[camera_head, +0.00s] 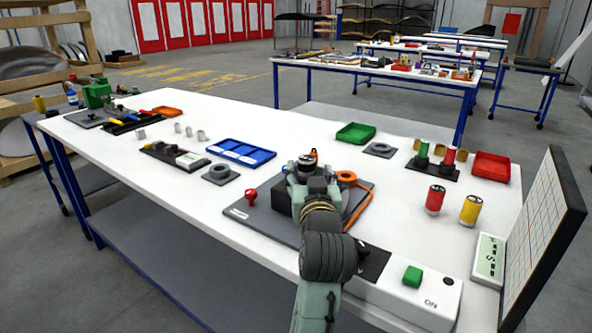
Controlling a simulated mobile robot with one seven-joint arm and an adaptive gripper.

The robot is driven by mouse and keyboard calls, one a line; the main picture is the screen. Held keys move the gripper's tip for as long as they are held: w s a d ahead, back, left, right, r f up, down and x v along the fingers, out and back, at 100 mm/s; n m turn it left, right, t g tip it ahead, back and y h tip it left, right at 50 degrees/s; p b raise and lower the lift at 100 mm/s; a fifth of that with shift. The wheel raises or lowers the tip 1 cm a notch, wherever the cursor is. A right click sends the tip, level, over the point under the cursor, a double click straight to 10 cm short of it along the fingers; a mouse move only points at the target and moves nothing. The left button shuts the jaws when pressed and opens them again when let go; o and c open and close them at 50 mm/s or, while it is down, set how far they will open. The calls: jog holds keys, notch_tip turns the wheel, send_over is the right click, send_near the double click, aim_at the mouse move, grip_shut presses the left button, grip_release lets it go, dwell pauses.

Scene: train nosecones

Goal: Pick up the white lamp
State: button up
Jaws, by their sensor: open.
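I cannot make out a clearly white lamp. A red lamp-like cylinder (435,199) and a yellow one (470,208) stand upright, side by side, on the white table (350,104) at the right. Behind them a black holder (432,170) carries a green cylinder (423,153) and a red one (448,160). My gripper (309,165) is open over the grey board (250,215), left of these cylinders and apart from them. My wrist and arm hide part of the board. A small dark and orange item (308,156) shows just beyond the fingers; whether they touch it cannot be told.
A green tray (355,133), red tray (491,167) and blue tray (240,152) lie on the table. Several small grey pieces (201,136) stand at the left. A white switch box (412,297) sits at the front edge. An upright panel (545,235) stands at the right.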

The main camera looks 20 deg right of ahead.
aim_at(307, 167)
jog(key=p+x, duration=0.2)
jog(key=x, duration=0.4)
jog(key=shift+a+f, duration=0.15)
jog(key=shift+f, duration=0.05)
jog(key=shift+c, duration=0.5)
jog(key=c, duration=1.2)
